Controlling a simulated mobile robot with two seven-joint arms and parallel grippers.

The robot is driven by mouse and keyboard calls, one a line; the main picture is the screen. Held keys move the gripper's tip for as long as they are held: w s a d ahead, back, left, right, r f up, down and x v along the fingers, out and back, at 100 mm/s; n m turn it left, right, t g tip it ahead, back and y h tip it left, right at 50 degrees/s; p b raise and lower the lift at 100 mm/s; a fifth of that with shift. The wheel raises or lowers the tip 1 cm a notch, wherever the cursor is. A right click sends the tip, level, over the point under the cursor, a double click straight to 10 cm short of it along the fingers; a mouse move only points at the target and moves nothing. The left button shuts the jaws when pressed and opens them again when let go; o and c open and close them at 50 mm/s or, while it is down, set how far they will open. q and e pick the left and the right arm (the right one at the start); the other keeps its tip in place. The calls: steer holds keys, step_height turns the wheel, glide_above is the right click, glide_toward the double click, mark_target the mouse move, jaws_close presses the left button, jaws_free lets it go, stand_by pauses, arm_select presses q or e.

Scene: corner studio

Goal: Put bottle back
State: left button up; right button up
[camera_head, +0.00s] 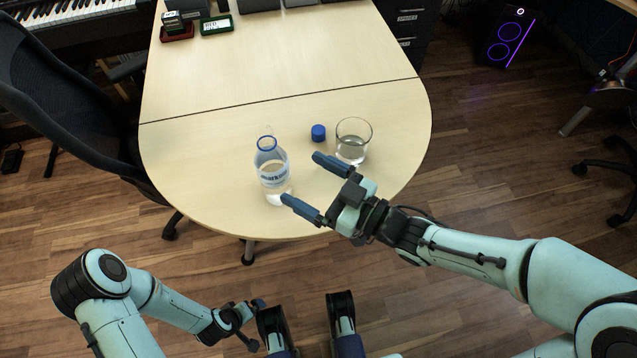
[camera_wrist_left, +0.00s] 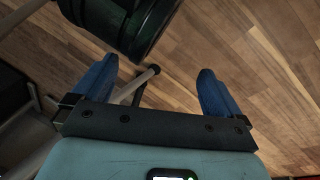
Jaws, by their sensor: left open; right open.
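A clear bottle (camera_head: 272,170) with a blue-and-white label and an open neck stands upright on the light wooden table (camera_head: 215,200). A blue cap (camera_head: 318,132) lies apart from it, to its right and farther back. A glass (camera_head: 353,142) with clear liquid stands right of the cap. My right gripper (camera_head: 302,180) is open and empty at the table's front edge; one fingertip is close to the bottle's lower right side, the other near the glass. Whether either touches is unclear. My left gripper (camera_wrist_left: 157,88) is open and empty, low over the floor in the left wrist view.
A black mesh chair (camera_head: 70,110) stands against the table's left side. Small boxes and a green stamp pad (camera_head: 216,25) lie at the table's far left. The table's middle is clear. A dark computer tower (camera_head: 505,38) stands at the back right.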

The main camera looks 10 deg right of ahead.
arm_select(q)
steer(key=f, duration=0.1)
steer(key=a+f+b, duration=0.1)
steer(key=f, duration=0.1)
steer(key=shift+s, duration=0.2)
arm_select(e)
steer(key=shift+v, duration=0.8)
steer(key=shift+f, duration=0.1)
